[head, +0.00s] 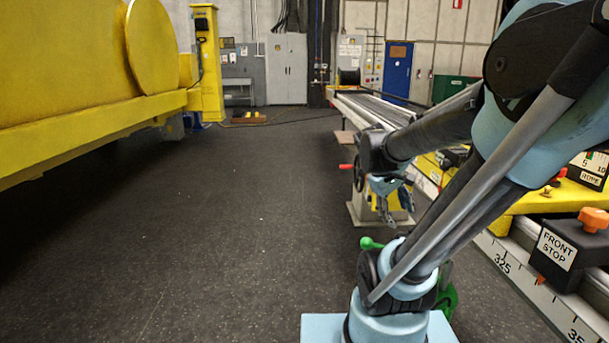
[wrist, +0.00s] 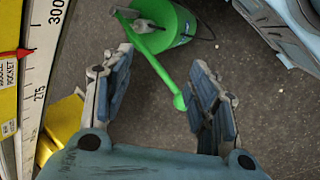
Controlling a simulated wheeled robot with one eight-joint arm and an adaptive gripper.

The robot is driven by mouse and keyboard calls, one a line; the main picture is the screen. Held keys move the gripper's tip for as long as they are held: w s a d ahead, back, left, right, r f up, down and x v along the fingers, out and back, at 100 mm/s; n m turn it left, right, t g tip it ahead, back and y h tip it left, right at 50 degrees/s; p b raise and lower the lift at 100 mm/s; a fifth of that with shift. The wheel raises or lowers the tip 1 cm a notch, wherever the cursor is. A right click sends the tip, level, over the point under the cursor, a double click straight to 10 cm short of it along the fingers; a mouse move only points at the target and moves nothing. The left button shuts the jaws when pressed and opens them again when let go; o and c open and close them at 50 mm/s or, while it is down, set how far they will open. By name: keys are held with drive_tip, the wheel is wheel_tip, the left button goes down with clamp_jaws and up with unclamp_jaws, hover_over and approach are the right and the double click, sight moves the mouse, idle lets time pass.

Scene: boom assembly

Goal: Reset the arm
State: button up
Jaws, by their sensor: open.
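My arm (head: 455,215) fills the right side of the head view, bent, with its forearm reaching to the middle of the picture. My gripper (wrist: 162,60) shows in the wrist view with its two grey-blue fingers spread apart and nothing between them. It points down toward the dark floor. In the head view the gripper is small and its fingers are hard to make out beside the rail's stand. A green round object (wrist: 172,22) with a green rod lies beyond the fingertips in the wrist view. In the head view my arm partly hides a green object (head: 447,298).
A long rail with a number scale (head: 503,262) runs along the right, bearing a black "FRONT STOP" block (head: 568,248). The wrist view shows the scale (wrist: 38,75) at left. A large yellow machine (head: 70,60) stands at left. Open dark floor (head: 220,220) lies between.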

drive_tip(key=s+a+f+m+y, duration=0.5)
drive_tip(key=s+a+f, duration=0.2)
drive_tip(key=s+a, duration=0.1)
drive_tip(key=shift+s+a+f+t, duration=0.2)
drive_tip(key=shift+s+t, duration=0.2)
drive_tip(key=shift+s, duration=0.2)
